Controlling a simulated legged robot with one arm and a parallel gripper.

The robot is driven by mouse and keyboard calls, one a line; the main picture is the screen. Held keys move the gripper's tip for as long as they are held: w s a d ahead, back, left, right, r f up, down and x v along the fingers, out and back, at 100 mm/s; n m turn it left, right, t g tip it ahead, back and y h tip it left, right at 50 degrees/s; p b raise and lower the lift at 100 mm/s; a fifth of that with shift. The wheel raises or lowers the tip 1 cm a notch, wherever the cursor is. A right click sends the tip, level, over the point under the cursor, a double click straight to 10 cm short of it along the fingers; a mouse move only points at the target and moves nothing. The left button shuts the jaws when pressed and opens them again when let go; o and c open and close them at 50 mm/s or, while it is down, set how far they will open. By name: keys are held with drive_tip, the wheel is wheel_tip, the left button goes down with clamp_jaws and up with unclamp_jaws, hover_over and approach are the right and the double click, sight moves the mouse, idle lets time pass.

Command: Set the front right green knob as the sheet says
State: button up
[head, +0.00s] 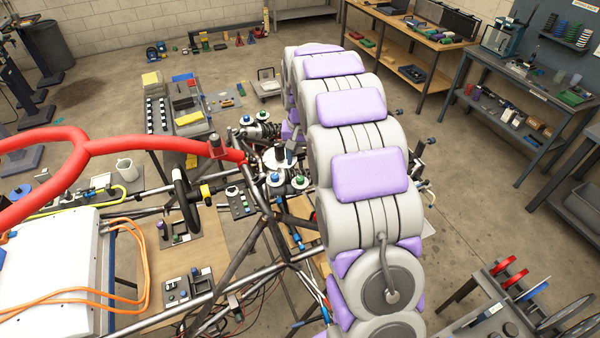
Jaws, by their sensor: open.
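Two upright dampers stand on the tube chassis (240,255). The nearer pair of round white knobs has a blue-topped one (274,178) and a green-topped one (300,180). The farther pair has a blue top (246,120) and a green top (262,114). I cannot tell which green knob is the front right one. My gripper (289,152) shows only as a small dark part below my arm's end, between the two pairs. It is open, and no held thing shows. My arm hides much of it. No sheet's writing is readable.
A red padded tube (80,142) and black steering wheel (181,200) lie left of the knobs. A tool cart (190,105) stands behind the chassis. Workbenches (520,125) line the right, and a rack with coloured discs (505,270) stands at lower right.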

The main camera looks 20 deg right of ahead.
sight(300, 177)
wheel_tip(300, 177, down, 6)
drive_tip(key=shift+r+p, duration=0.1)
drive_tip(key=shift+p, duration=0.3)
drive_tip(key=shift+a+f, duration=0.15)
drive_tip(key=shift+f, duration=0.65)
drive_tip(key=c, duration=0.3)
clamp_jaws()
